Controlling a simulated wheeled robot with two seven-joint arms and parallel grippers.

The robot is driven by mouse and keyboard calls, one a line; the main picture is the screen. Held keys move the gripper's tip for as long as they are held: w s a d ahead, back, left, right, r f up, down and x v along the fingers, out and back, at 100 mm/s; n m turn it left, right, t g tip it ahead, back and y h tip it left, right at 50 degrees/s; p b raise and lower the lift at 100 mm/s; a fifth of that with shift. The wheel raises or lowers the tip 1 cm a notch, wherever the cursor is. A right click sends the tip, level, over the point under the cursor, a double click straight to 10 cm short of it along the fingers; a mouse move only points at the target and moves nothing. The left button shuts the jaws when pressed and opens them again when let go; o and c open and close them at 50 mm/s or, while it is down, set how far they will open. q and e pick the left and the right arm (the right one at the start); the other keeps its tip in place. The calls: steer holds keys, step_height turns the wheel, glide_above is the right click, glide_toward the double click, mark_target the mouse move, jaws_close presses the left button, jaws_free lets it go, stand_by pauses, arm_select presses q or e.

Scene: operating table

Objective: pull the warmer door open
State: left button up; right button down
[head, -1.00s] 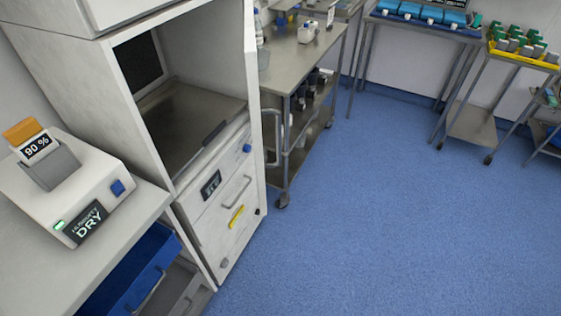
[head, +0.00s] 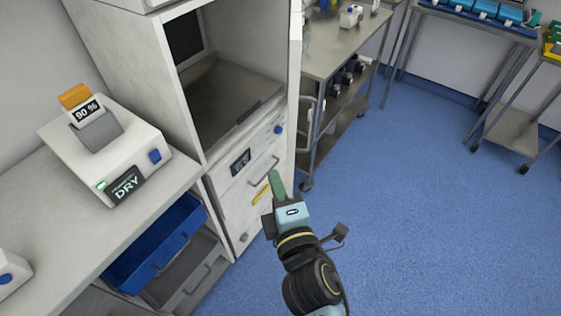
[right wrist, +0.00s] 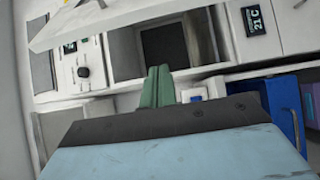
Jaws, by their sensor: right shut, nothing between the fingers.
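The white warmer cabinet (head: 185,85) stands at the left of centre in the head view, with its upper compartment (head: 230,105) exposed. Its white door (head: 295,70) is swung out at the right side and shows nearly edge-on. A bar handle (head: 305,125) is on the door's far side. My right gripper (head: 277,184) has its green fingers together and empty. In the right wrist view the shut fingers (right wrist: 157,88) point towards the open compartment (right wrist: 165,47). My left gripper is out of view.
A lower panel with a display (head: 240,162) and handle (head: 264,172) is under the compartment. A dryer box (head: 105,150) sits on the left counter, above a blue drawer (head: 155,240). A steel cart (head: 340,50) stands behind the door. Blue floor (head: 430,220) is clear at right.

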steer(key=w+d+p, duration=0.1)
steer(key=w+p, duration=0.1)
steer(key=w, duration=0.7)
steer(key=shift+d, duration=0.2)
steer(key=shift+d, duration=0.1)
